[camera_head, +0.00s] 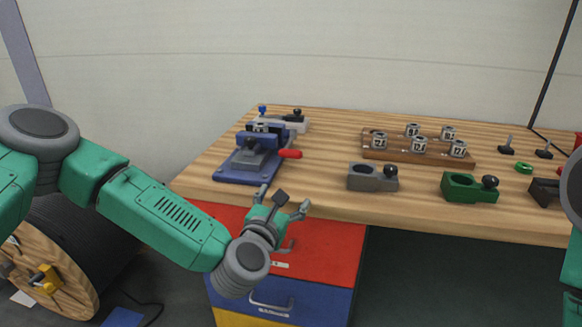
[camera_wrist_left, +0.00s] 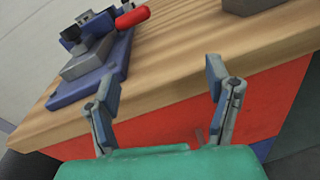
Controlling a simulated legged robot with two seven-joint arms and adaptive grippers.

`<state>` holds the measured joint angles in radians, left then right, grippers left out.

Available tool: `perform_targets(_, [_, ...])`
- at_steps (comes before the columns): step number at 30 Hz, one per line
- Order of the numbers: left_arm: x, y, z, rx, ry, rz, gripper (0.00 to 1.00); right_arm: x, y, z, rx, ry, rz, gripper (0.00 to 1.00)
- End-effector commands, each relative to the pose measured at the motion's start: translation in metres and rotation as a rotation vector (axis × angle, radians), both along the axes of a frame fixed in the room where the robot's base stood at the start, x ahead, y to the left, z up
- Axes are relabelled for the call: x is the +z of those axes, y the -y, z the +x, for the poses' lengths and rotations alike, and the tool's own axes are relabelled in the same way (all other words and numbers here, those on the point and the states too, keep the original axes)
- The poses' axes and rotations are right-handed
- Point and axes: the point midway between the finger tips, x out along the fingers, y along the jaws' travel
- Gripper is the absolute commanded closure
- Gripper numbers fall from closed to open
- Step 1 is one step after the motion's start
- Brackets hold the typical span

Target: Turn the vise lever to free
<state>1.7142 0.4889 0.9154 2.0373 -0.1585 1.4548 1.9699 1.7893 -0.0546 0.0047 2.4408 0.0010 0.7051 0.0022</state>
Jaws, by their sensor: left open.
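The vise (camera_head: 250,154) is a blue and grey fixture on the left part of the wooden bench. Its red lever (camera_head: 289,154) sticks out from its right side. In the left wrist view the vise (camera_wrist_left: 90,60) is at the upper left, with the red lever (camera_wrist_left: 132,17) near the top. My left gripper (camera_head: 284,200) is open and empty at the bench's front edge, in front of the vise and apart from the lever. It also shows in the left wrist view (camera_wrist_left: 160,88) with its fingers spread. My right gripper is not in view; only part of my right arm shows.
The bench (camera_head: 330,195) has a front edge above red and blue drawers (camera_head: 330,240). Right of the vise stand a grey block (camera_head: 372,182), a green block (camera_head: 466,190) and a wooden rack (camera_head: 400,157) with several numbered pieces. A cable reel (camera_head: 50,270) stands at lower left.

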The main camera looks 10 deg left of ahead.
Motion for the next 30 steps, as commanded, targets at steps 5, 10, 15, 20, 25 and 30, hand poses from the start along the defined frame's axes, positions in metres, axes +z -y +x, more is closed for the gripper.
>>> perform_targets(5, [0.029,-0.020,0.018,0.086,0.063,-0.175,0.28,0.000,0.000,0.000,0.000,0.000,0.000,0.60])
perform_targets(10, [0.030,-0.021,0.036,0.090,0.068,-0.184,0.28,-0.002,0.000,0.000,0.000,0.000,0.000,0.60])
perform_targets(15, [0.029,-0.020,0.070,0.089,0.067,-0.181,0.28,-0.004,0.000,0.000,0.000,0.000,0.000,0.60])
perform_targets(20, [0.029,-0.020,0.105,0.088,0.066,-0.181,0.28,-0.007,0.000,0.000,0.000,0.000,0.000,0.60])
perform_targets(25, [0.029,-0.020,0.134,0.087,0.064,-0.180,0.28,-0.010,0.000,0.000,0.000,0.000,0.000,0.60])
perform_targets(30, [0.029,-0.019,0.149,0.086,0.063,-0.181,0.28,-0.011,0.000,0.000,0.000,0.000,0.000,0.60])
